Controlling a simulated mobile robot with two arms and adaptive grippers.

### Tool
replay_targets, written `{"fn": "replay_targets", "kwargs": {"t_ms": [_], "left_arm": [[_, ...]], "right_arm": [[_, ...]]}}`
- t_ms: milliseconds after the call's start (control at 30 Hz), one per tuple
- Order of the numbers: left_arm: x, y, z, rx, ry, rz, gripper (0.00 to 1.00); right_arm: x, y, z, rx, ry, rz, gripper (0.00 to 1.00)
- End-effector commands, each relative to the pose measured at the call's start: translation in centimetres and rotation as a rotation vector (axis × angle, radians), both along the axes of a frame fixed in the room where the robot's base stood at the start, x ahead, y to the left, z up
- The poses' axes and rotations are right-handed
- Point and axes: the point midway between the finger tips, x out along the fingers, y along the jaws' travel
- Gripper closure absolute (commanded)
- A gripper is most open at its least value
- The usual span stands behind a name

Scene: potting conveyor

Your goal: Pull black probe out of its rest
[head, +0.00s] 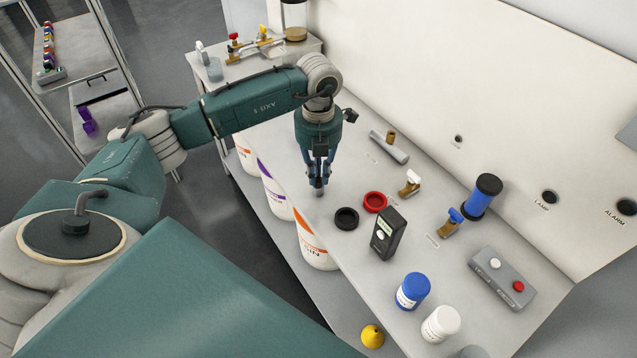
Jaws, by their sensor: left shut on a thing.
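My left gripper (318,172) points straight down over the left edge of the bench, to the left of the black ring. It is shut on a slim dark thing, likely the black probe, which is mostly hidden between the fingers. A small grey end (319,191) shows just below the fingertips. I cannot tell whether this end is part of the probe or its rest, or whether it touches the bench. My right gripper is not in view.
A black ring (346,218), a red ring (375,202) and a black handheld meter (387,234) stand close by on the right. A grey cylinder (388,149) lies behind. Brass valves, a blue cylinder (483,198), lidded jars and a button box (502,278) are further right. White buckets (318,252) stand below.

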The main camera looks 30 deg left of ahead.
Motion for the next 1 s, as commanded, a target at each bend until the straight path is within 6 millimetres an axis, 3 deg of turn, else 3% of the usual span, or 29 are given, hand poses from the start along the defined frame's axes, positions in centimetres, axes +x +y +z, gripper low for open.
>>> {"fn": "replay_targets", "kwargs": {"t_ms": [1000], "left_arm": [[0.0,0.0,3.0,0.000,-0.001,0.000,1.00]], "right_arm": [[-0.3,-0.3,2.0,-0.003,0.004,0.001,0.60]]}}
